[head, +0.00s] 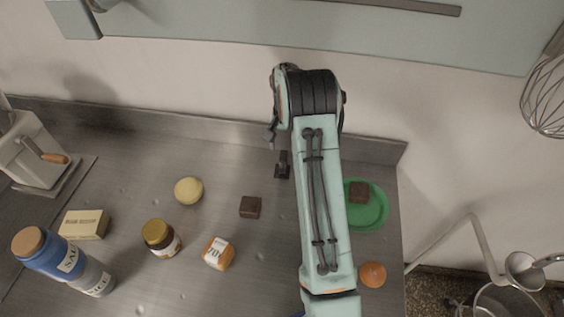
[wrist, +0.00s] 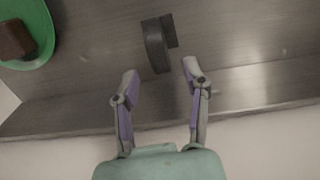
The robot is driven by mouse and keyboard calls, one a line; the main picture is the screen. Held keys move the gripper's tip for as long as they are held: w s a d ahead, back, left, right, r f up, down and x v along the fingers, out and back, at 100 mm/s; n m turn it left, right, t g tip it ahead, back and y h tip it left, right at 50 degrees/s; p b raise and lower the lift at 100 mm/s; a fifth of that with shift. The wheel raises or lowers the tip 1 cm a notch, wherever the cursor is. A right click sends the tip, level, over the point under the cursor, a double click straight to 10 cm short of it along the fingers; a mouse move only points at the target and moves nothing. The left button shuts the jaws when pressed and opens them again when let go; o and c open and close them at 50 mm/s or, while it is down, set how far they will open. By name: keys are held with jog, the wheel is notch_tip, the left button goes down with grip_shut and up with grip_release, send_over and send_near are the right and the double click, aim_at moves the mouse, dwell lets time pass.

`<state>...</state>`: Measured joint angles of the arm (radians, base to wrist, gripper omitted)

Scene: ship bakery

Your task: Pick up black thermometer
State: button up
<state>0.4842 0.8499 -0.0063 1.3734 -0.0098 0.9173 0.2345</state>
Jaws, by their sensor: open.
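In the wrist view the thermometer (wrist: 156,45) is a dark, blocky shape with a side piece, in front of my fingertips. My gripper (wrist: 160,73) is open and empty, with its two fingers apart on either side of the line to the thermometer's near end. No contact is visible. In the head view my gripper (head: 271,134) is mostly hidden behind my wrist.
A green plate (head: 371,216) with a brown block stands right of my arm, near an orange ball (head: 373,274). Left are a brown cube (head: 250,207), an orange-white box (head: 218,253), a jar (head: 160,238), a yellow ball (head: 188,190) and bottles. The wall (head: 200,90) rises close behind.

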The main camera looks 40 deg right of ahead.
aim_at(282, 154)
notch_tip(282, 154, down, 6)
jog(key=shift+f, duration=0.1)
grip_shut()
